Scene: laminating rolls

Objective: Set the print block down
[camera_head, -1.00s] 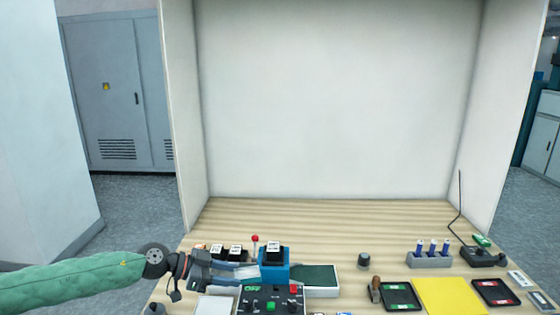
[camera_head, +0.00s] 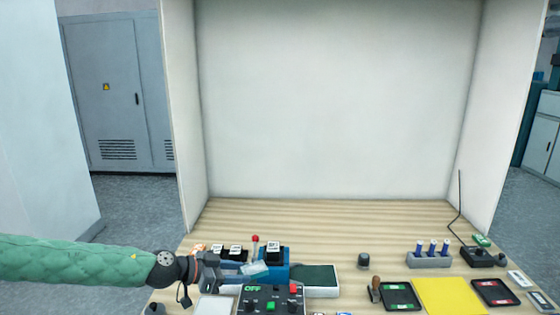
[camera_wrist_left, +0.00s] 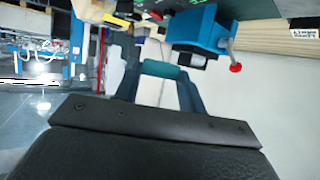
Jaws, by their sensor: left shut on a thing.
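My left gripper (camera_head: 245,269) comes in from the left, low over the bench, just behind a black control panel (camera_head: 272,299). It is shut on a pale print block (camera_head: 256,268), seen small beside the blue press. In the left wrist view the gripper (camera_wrist_left: 155,85) has the print block (camera_wrist_left: 161,71) between its two fingers; its outer end looks teal. Its underside and any contact with the bench are hidden. My right gripper is not in view.
The blue press (camera_wrist_left: 193,28) with a red-knobbed lever (camera_head: 255,239) stands right beside the gripper. Black blocks with white tops (camera_head: 235,252) stand behind it. A dark green pad (camera_head: 315,277) lies to the right. Bare wood (camera_head: 330,230) lies behind.

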